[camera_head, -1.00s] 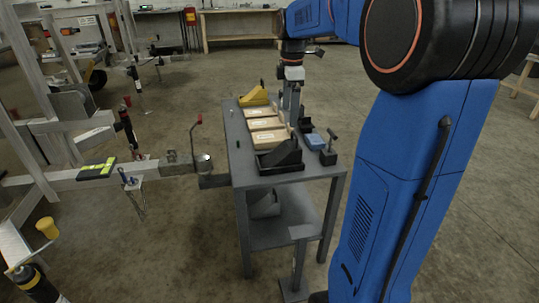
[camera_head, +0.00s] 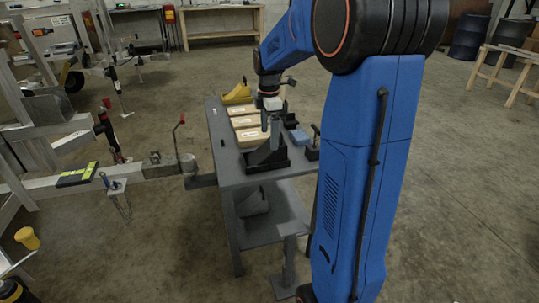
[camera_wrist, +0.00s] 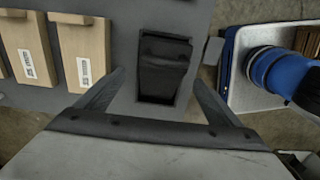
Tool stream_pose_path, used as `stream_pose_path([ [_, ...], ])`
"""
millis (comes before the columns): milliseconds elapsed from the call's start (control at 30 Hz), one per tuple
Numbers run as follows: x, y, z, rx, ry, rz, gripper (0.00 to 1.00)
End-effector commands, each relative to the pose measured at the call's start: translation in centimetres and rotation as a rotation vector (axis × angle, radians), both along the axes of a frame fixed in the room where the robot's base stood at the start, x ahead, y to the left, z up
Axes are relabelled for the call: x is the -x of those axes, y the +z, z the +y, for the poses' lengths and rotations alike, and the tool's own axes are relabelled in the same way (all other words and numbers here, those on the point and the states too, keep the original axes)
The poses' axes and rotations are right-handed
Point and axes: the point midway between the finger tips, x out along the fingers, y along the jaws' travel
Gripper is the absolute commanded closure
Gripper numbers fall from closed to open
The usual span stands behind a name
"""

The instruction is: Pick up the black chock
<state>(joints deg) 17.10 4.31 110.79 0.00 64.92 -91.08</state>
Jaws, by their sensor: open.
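The black chock (camera_head: 262,160) sits at the near end of the grey table, partly hidden by my gripper in the head view. In the wrist view the chock (camera_wrist: 163,65) lies ahead, roughly centred between the fingers. My gripper (camera_head: 272,128) points down just above the chock. In the wrist view my gripper (camera_wrist: 158,78) is open, with one finger on each side of the chock in the picture. Nothing is between the fingers that I can see as held. I cannot tell the exact height gap.
Cardboard boxes (camera_head: 250,134) and a yellow chock (camera_head: 237,93) stand farther back on the table (camera_head: 222,158). A blue item (camera_head: 299,140) and a black clamp-like tool (camera_head: 313,149) are at the right. A trailer coupling (camera_head: 186,164) reaches the table's left edge.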

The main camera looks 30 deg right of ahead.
Motion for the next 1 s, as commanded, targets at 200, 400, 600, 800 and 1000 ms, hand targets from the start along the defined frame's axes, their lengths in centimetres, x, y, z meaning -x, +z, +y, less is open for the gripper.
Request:
stream_pose_path([
  [200,0.0,-1.2,0.1,0.000,0.000,0.001,0.12],
  [400,0.2,-3.9,0.4,-0.001,0.000,0.002,0.12],
  [600,0.2,-5.7,0.4,0.000,0.000,0.000,0.12],
  [800,0.2,-5.8,0.4,0.000,0.000,-0.001,0.12],
  [1000,0.2,-5.8,0.4,0.000,0.000,0.000,0.45],
])
